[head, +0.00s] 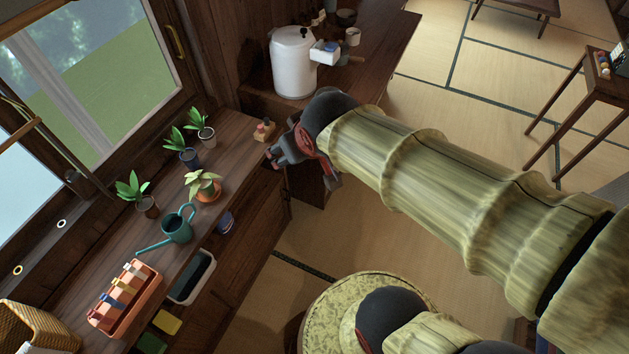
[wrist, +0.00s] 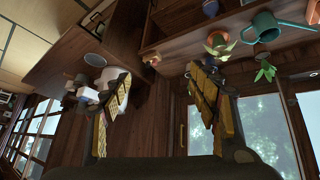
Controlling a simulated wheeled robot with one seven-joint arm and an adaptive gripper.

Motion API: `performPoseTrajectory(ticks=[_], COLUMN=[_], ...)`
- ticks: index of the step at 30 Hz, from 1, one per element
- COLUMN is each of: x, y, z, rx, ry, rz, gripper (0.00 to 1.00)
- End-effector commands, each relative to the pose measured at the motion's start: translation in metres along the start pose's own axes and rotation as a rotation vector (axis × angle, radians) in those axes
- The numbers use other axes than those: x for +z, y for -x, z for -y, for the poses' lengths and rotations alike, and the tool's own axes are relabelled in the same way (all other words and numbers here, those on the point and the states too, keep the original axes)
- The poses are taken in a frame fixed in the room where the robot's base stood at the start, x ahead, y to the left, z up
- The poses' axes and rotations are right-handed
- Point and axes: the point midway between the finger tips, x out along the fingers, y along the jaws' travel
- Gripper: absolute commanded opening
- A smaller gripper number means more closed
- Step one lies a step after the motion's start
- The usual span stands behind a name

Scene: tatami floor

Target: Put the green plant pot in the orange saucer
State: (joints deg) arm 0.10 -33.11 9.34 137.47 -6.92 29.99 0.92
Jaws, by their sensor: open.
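Several potted plants stand on the wooden counter in the head view. One has a grey pot (head: 207,135), one a dark blue pot (head: 189,158) and one a dark brown pot (head: 148,207). A pale-leaved plant (head: 202,181) stands in an orange pot or saucer (head: 208,195); I cannot tell which. I cannot make out a clearly green pot. My gripper (head: 272,157) is open and empty, beyond the counter's right edge, to the right of the plants. In the wrist view its fingers (wrist: 160,88) are spread, with the pale-leaved plant (wrist: 220,45) past the right finger.
A small wooden block (head: 265,133) with little items sits just behind my gripper. A white urn (head: 293,65) stands on the far counter. Windows line the left side.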

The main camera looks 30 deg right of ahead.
Motion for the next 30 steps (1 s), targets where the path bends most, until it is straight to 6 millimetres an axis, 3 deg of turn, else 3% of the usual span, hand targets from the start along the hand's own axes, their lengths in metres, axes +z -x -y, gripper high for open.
performPoseTrajectory(ticks=[1, 3, 9, 30], x=[0.015, 0.037, 0.074, 0.078], y=[0.024, 0.048, 0.083, 0.085], z=[0.002, 0.007, 0.018, 0.018], rx=[-0.009, -0.027, -0.064, -0.067], ry=[-0.023, -0.049, -0.081, -0.083], rz=[0.021, 0.063, 0.132, 0.143], gripper=[0.60, 0.60, 0.60, 0.60])
